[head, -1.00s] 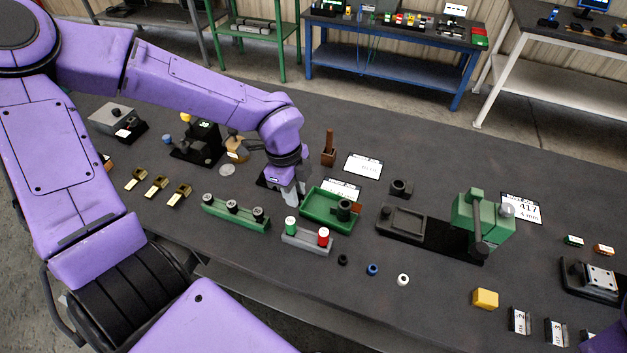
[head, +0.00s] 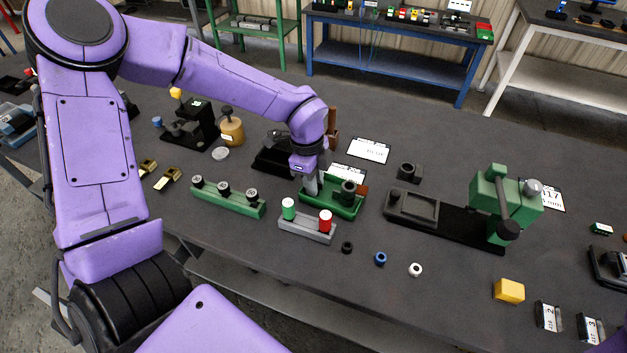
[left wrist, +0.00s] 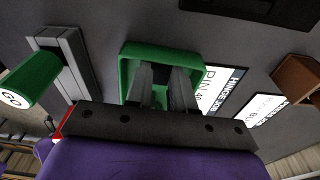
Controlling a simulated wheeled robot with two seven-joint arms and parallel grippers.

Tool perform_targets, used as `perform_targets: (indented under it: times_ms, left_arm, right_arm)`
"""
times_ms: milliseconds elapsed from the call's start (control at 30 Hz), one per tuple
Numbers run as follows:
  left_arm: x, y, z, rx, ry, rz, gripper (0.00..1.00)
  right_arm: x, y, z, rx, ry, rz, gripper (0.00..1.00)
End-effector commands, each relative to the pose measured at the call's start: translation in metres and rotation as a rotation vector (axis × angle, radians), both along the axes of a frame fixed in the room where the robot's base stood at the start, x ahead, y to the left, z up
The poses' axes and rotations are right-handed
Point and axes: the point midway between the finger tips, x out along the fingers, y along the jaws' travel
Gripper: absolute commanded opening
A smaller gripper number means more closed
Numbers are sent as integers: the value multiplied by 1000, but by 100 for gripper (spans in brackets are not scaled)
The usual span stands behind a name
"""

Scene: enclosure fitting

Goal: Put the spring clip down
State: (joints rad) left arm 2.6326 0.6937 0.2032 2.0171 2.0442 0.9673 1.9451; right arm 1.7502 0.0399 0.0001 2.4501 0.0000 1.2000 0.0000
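My left gripper (head: 318,188) points down at the left part of a green tray (head: 335,209), low over or inside it. In the left wrist view its two grey fingers (left wrist: 161,80) stand apart over the green tray (left wrist: 127,75). Something dark shows between the fingertips. I cannot tell whether it is held or lies behind them. I cannot make out a spring clip for sure. A black cylinder (head: 348,190) stands in the right part of the tray. My right gripper is not in view.
A grey block (head: 306,229) with green and red caps stands just in front of the tray. A green rail (head: 228,201) with black knobs is to its left. A black fixture with a green press (head: 492,200) is to the right. Small rings lie in front.

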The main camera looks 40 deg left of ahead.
Motion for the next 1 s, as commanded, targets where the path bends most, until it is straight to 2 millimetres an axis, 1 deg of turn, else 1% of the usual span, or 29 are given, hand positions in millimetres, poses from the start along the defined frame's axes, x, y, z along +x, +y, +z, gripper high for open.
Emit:
perform_targets:
  times_ms: [33,67,333,400,467,567,700,800,900,1000]
  left_arm:
    - [0,0,0,0,0,0,39]
    - [0,0,0,0,0,0,48]
    - [0,0,1,0,0,0,48]
    - [0,0,7,1,0,-1,48]
    - [1,1,12,0,-4,1,48]
    - [1,3,33,-1,-7,1,48]
    - [0,7,70,-1,-8,1,48]
    - [-1,10,93,0,-6,1,48]
    - [-1,13,110,0,-3,0,48]
    - [-2,14,119,0,0,1,48]
  right_arm:
    - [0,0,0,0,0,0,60]
    - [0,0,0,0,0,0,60]
    - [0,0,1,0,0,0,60]
    - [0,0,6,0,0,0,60]
    - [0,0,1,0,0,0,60]
    - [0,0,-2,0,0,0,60]
    - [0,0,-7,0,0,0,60]
    - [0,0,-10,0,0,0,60]
    - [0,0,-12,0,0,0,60]
    - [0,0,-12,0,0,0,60]
